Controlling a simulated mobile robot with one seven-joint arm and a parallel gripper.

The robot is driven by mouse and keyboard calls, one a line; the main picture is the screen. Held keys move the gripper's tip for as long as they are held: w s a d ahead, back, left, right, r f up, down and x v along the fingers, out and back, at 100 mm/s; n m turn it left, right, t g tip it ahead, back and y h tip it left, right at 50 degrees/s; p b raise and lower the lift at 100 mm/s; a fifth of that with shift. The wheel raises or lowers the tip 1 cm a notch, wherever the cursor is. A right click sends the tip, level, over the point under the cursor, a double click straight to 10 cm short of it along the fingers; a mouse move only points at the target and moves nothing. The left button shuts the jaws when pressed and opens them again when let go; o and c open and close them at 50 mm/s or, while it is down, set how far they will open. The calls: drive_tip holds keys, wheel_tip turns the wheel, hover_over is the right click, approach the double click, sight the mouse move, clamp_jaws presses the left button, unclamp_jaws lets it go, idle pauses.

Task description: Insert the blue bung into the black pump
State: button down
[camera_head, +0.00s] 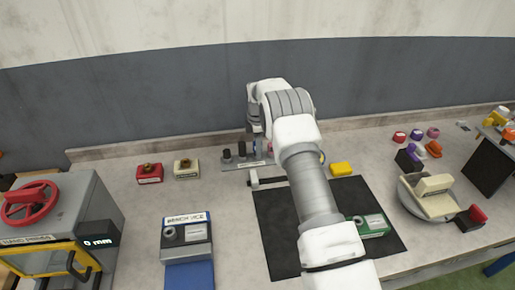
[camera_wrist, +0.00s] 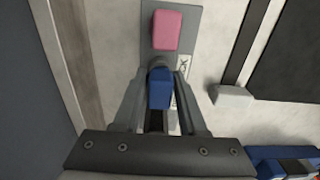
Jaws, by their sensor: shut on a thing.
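My gripper (camera_wrist: 160,104) is shut on the blue bung (camera_wrist: 160,90) in the wrist view. The bung is over a grey rack plate (camera_wrist: 183,122); I cannot tell whether it still touches the plate. A pink bung (camera_wrist: 167,30) stands on the same plate just beyond it. In the head view the rack plate (camera_head: 236,166) is at the back of the bench, and my arm hides most of the gripper and the blue bung. I cannot identify the black pump for sure; a black block with a purple part (camera_head: 407,157) stands by the turntable (camera_head: 420,208) at right.
A black mat (camera_head: 275,235) lies in front of the rack, with a green box (camera_head: 374,226) and a yellow block (camera_head: 341,169) near it. The bench vice (camera_head: 187,240) and a press (camera_head: 60,225) stand at left. Two small boxes (camera_head: 150,174) sit at back left.

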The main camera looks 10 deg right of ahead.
drive_tip(key=shift+r+p, duration=1.05)
drive_tip(key=shift+r, duration=1.85)
drive_tip(key=shift+r, duration=0.1)
drive_tip(key=shift+r+p, duration=1.3)
drive_tip(key=shift+r, duration=1.15)
